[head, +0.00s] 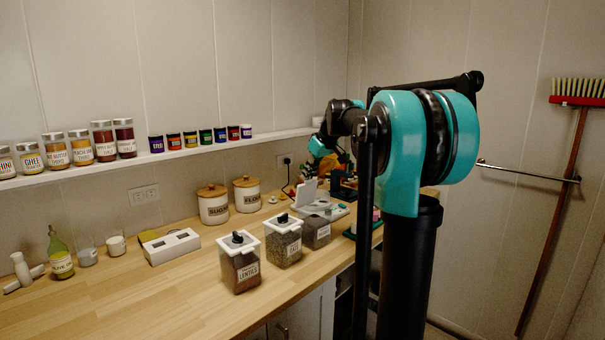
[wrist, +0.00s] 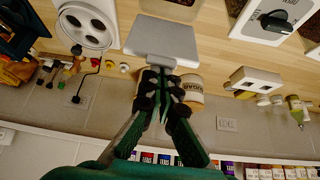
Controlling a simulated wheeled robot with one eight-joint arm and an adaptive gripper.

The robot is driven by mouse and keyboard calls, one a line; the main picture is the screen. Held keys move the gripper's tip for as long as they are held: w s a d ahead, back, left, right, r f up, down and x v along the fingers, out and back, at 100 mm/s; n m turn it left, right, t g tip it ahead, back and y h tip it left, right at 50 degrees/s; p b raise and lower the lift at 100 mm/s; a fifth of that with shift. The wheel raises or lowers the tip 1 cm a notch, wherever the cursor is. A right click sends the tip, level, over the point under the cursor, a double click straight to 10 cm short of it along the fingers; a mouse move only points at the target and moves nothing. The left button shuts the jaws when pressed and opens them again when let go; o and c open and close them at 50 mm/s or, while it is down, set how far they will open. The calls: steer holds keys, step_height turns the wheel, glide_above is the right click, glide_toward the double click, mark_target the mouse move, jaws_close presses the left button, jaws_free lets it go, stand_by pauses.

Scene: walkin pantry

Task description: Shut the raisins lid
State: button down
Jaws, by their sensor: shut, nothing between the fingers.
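The raisins bin (head: 316,234) is a clear box of dark contents, third in the row of bins in the head view; its label is too small to read. Its pale lid (head: 307,190) stands raised at the back. In the wrist view the lid (wrist: 165,35) is a flat pale panel with a small tab at its wall-side edge. My gripper (wrist: 160,74) is shut and empty, fingertips at or very near that tab; I cannot tell whether they touch. In the head view my arm reaches over the counter, and the fingertips are hard to make out.
The lentils bin (head: 240,264) and another lidded bin (head: 283,243) stand left of the raisins bin. Sugar (head: 213,208) and flour (head: 247,196) canisters are near the wall. The left counter front is clear.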

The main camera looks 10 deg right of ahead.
steer(key=s+d+f+t+y, duration=0.6)
steer(key=s+f+t, duration=0.3)
steer(key=f, duration=0.2)
steer(key=shift+s+d+f, duration=0.15)
steer(key=shift+s+f, duration=0.15)
steer(key=shift+f, duration=0.05)
stand_by(0.5)
stand_by(0.4)
steer(key=shift+r, duration=0.1)
